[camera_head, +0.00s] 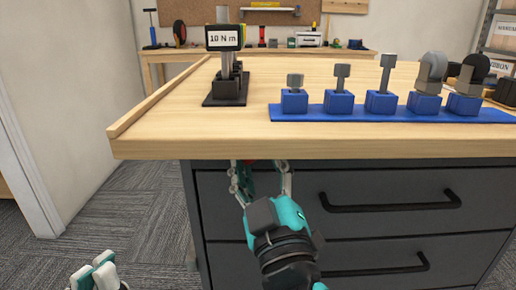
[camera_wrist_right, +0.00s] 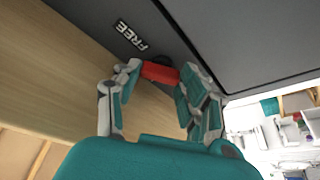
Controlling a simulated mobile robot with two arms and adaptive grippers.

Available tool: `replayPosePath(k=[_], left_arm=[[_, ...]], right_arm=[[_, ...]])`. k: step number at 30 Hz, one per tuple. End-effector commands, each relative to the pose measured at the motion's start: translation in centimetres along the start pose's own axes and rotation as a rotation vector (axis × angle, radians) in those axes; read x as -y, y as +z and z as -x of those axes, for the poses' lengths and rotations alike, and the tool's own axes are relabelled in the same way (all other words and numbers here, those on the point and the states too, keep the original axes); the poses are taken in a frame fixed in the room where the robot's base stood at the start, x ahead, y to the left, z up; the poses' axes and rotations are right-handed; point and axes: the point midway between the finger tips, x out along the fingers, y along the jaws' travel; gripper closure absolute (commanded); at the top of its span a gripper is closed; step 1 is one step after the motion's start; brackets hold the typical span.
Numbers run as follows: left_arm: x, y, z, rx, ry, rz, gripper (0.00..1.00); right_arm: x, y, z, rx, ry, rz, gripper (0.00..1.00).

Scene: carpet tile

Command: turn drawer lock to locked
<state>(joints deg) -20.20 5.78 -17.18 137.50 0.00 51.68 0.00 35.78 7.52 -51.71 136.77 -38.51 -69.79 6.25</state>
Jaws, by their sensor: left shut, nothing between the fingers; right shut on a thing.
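The drawer lock's red knob (camera_wrist_right: 160,72) shows in the right wrist view, with a dark round base partly behind it. A label reading "FREE" (camera_wrist_right: 132,35) is beside it on the dark cabinet front. My right gripper (camera_wrist_right: 155,78) is shut on the red knob, one finger on each side. In the head view my right gripper (camera_head: 262,172) is at the cabinet's upper left, just under the worktop edge, and mostly hides the knob. My left gripper (camera_head: 95,275) is shut and empty at the lower left, over the carpet. Any other lock label is hidden.
Dark drawers (camera_head: 400,180) with black bar handles (camera_head: 390,202) lie right of my right gripper. The wooden worktop (camera_head: 180,130) overhangs them. On it stand a blue rack (camera_head: 400,114) of several tools and a "10 N m" display (camera_head: 223,37). Carpet at left is clear.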

Motion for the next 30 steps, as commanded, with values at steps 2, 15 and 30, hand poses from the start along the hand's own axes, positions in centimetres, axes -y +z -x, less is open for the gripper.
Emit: replayPosePath(k=[2,15,30], left_arm=[[-0.01,-0.11,-0.62,0.000,0.000,0.000,1.00],[-0.03,-0.12,-0.80,0.001,0.000,0.000,1.00],[-0.01,-0.13,-0.84,0.000,0.000,0.000,1.00]], right_arm=[[-0.18,-0.11,-0.10,0.001,-0.006,0.018,0.90],[-0.10,0.01,-0.03,-0.001,-0.014,0.041,0.90],[-0.06,0.01,-0.02,-0.001,-0.015,0.040,0.35]])
